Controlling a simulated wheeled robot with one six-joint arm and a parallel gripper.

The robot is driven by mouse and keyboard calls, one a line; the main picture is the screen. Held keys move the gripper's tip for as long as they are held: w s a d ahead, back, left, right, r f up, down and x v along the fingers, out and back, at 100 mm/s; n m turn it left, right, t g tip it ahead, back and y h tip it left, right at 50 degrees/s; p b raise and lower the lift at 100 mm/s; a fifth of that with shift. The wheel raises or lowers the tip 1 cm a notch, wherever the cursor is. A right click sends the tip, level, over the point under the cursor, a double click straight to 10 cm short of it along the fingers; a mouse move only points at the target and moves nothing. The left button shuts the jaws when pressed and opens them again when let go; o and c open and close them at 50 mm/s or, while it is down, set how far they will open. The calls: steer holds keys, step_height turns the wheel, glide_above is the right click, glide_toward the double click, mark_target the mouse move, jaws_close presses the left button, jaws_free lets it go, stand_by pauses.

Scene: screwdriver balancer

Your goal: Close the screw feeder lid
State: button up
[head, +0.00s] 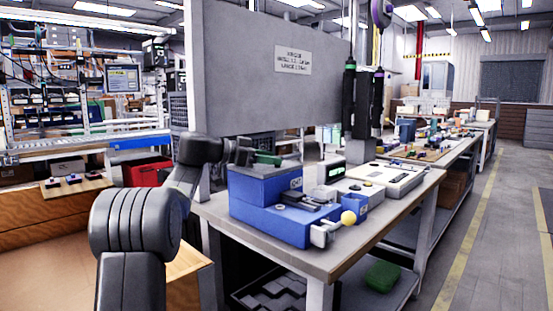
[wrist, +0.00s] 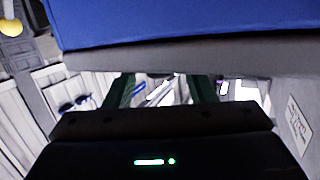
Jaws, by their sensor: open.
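The blue screw feeder (head: 268,222) stands on the near end of the workbench, with a raised blue block at its back left and a dark mechanism in front. A lever with a yellow knob (head: 348,217) sticks out at its front right. I cannot clearly make out the lid or how far it is open. My gripper (head: 266,158) is at the top back of the raised block, its green fingers level. In the wrist view the fingers (wrist: 163,90) are apart with nothing between them, and a blue feeder face (wrist: 190,20) fills the top. Contact cannot be told.
A large grey panel (head: 262,70) with a label stands close behind my gripper. A small blue bin (head: 357,204) and a white device (head: 388,180) sit right of the feeder on the bench (head: 365,235). A green item (head: 382,275) lies on the lower shelf.

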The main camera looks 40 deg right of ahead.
steer(key=p+v, duration=0.1)
steer(key=v, duration=1)
steer(key=shift+p, duration=0.4)
steer(key=shift+d+f, duration=0.1)
steer(key=shift+d, duration=0.05)
steer(key=b+x, duration=0.2)
steer(key=x, duration=1.1)
steer(key=shift+s+d+b, duration=0.15)
steer(key=shift+d+b, duration=0.15)
steer(key=shift+a, duration=0.1)
